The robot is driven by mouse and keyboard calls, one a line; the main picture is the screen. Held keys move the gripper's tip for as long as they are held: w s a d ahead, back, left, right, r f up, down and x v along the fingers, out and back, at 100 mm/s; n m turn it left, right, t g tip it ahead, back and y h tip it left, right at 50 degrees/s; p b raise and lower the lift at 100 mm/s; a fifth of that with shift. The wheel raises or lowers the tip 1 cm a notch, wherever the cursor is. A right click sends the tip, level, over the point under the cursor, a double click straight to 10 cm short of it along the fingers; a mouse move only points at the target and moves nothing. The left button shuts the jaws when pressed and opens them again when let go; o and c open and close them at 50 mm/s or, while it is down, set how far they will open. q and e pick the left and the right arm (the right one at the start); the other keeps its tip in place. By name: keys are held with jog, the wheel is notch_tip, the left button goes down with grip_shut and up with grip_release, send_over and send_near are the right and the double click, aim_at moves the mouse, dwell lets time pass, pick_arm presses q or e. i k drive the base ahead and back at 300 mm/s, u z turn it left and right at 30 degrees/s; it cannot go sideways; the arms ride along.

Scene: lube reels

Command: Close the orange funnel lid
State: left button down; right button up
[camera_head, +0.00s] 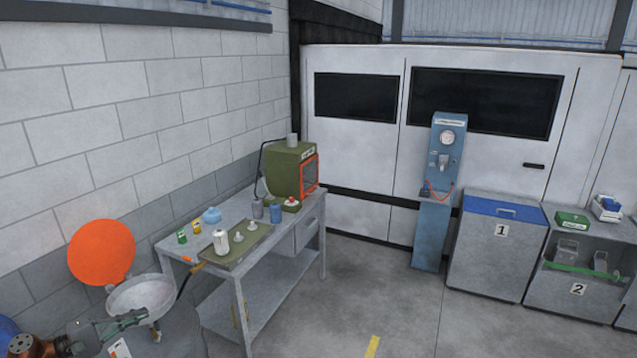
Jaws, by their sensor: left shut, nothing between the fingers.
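The orange funnel lid (101,252) is a round disc at the lower left. It stands raised, its face toward me, at the back left of the pale grey funnel (140,292). The funnel's bowl is open at the top. My left gripper (140,316) comes in from the lower left corner. Its fingers are shut and empty, near the front rim of the funnel and below the lid in the picture. It looks apart from the lid; whether it touches the funnel I cannot tell. My right gripper is not in view.
A grey workbench (255,290) stands right of the funnel, with bottles, a tray and a green box-shaped machine (290,170). A block wall rises behind the lid. A blue pillar unit (440,190) and numbered bins (500,255) stand farther right. The middle floor is clear.

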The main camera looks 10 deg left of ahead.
aim_at(102, 251)
jog(key=u, duration=0.25)
jog(key=i, duration=0.7)
jog(key=u, duration=1)
jog(key=i, duration=2.2)
jog(key=u, duration=0.05)
